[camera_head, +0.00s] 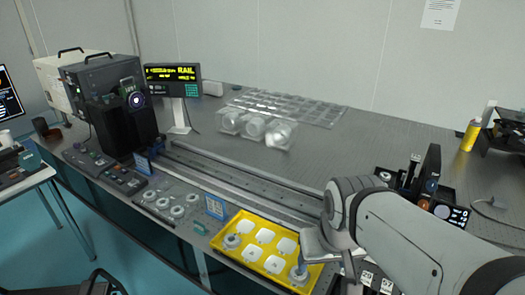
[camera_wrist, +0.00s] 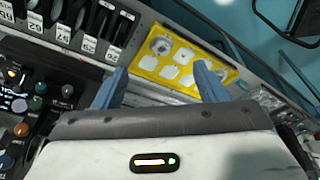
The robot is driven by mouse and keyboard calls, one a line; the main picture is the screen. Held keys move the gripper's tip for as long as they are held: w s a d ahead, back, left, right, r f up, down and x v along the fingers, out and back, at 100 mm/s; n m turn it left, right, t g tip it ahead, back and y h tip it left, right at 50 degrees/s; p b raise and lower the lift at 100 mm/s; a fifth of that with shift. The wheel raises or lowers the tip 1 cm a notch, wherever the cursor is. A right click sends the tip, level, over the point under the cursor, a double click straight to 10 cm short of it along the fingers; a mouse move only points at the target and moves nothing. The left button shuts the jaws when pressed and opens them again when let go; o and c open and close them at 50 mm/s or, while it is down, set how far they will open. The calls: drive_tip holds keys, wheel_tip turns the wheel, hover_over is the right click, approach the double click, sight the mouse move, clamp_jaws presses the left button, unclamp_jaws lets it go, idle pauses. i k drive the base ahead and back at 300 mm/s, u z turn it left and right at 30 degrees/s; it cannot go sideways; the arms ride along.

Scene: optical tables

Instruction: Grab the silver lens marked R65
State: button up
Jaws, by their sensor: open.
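The tray (camera_wrist: 143,66) also shows beyond my fingers in the wrist view, with a round silver piece (camera_wrist: 161,45). I cannot read R65 on any piece. My gripper (camera_wrist: 159,70) is open and empty, its two blue fingers apart. In the head view it is beside the tray's right end, partly hidden by my arm.
Upright slots with white number labels (camera_wrist: 88,46) stand close by in the wrist view. A long rail (camera_head: 240,180) runs behind the tray. Clear boxes with round pieces (camera_head: 256,129) stand farther back. A dark device (camera_head: 430,180) stands at right.

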sight(176, 212)
drive_tip(key=k, duration=1.3)
drive_tip(key=u, duration=0.55)
drive_tip(key=i, duration=1.05)
drive_tip(key=u, duration=0.5)
drive_tip(key=i, duration=1.2)
drive_tip(key=z, duration=0.35)
drive_tip(key=k, duration=0.85)
drive_tip(key=z, duration=0.2)
drive_tip(key=i, duration=0.85)
drive_tip(key=u, duration=0.1)
